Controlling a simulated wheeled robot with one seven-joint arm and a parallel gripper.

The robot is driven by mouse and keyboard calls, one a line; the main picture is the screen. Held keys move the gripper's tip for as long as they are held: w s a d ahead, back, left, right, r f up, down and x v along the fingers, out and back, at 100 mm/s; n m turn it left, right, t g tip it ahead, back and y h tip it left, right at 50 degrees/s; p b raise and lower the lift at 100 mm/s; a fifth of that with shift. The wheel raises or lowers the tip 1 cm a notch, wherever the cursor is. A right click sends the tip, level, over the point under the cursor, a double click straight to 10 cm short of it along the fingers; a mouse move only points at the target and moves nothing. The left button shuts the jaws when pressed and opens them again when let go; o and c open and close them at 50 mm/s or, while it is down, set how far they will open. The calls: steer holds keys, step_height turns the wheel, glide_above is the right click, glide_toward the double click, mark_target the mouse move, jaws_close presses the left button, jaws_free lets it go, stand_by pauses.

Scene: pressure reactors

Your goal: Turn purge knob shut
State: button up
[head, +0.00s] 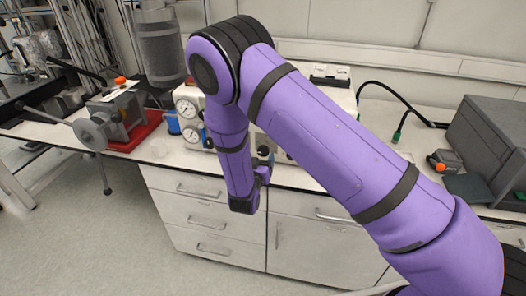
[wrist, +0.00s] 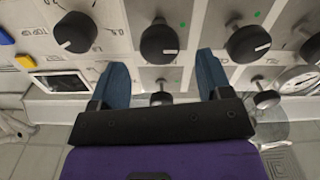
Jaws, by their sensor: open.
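The wrist view shows a pale control panel (wrist: 205,15) with several round black knobs. One black knob (wrist: 159,44) with a white pointer mark lies just beyond and between my fingertips. Another knob (wrist: 76,32) is to its left and another (wrist: 248,43) to its right. A smaller dark knob (wrist: 161,98) shows between my fingers, lower down. The labels are too small to read, so I cannot tell which knob is purge. My gripper (wrist: 161,66) is open, its two blue fingers apart and holding nothing. In the head view my arm hides most of the panel front.
In the head view the white instrument box (head: 188,98) with two gauges stands on the bench (head: 168,152). A red tray (head: 148,130) with a metal device is at left, and a dark grey box (head: 488,140) is at right. Drawers lie below the bench top.

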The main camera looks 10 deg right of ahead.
mark_target(262, 152)
steer(key=shift+x, duration=2.45)
steer(key=c, duration=0.9)
steer(key=shift+c, duration=0.2)
